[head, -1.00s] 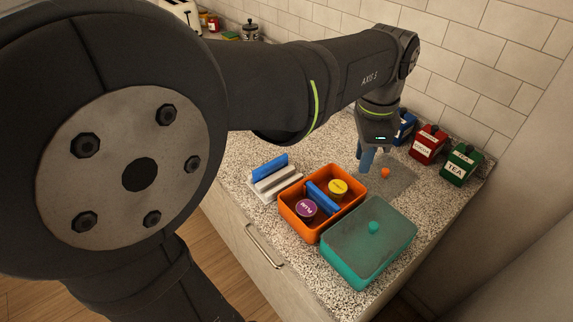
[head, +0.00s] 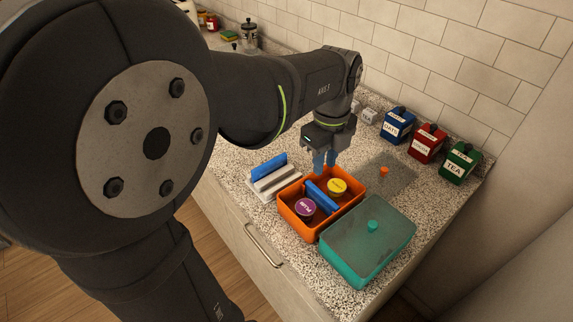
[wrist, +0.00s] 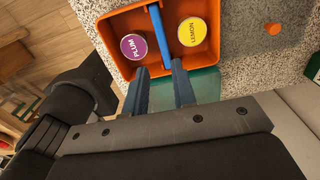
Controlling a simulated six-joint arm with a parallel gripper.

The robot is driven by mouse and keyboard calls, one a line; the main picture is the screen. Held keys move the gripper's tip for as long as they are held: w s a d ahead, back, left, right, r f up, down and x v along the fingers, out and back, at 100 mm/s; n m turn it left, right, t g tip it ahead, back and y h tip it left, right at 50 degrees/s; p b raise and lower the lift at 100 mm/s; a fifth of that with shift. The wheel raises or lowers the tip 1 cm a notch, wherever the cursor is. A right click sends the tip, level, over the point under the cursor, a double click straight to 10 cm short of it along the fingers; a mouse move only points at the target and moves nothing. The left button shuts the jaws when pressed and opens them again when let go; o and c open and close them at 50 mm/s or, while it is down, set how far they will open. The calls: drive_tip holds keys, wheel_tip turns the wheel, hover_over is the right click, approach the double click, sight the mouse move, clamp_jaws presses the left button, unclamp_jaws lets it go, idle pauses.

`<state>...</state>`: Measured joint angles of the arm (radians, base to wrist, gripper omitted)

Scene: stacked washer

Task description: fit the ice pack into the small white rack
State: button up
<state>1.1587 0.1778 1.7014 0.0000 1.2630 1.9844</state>
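A blue slab (head: 320,198) stands on edge in an orange box (head: 284,208), between a purple plum cup (head: 305,207) and a yellow lemon cup (head: 337,186). The small white rack (head: 262,192) is left of the box, with another blue slab (head: 266,166) upright along its back. I cannot tell for certain which slab is the ice pack. My gripper (head: 325,164) is above the far side of the box, pointing down. In the wrist view its fingers (wrist: 160,69) are apart and empty, and the box's slab (wrist: 160,38) shows just ahead, its near end between the fingertips in the picture.
A teal tub (head: 340,262) with a greyish lid and knob stands right of the box.

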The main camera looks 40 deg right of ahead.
sight(322, 194)
wheel_tip(322, 194, down, 12)
drive_tip(key=shift+s+d+r, duration=0.1)
drive_tip(key=shift+d+r, duration=0.05)
clamp_jaws()
idle(0.3)
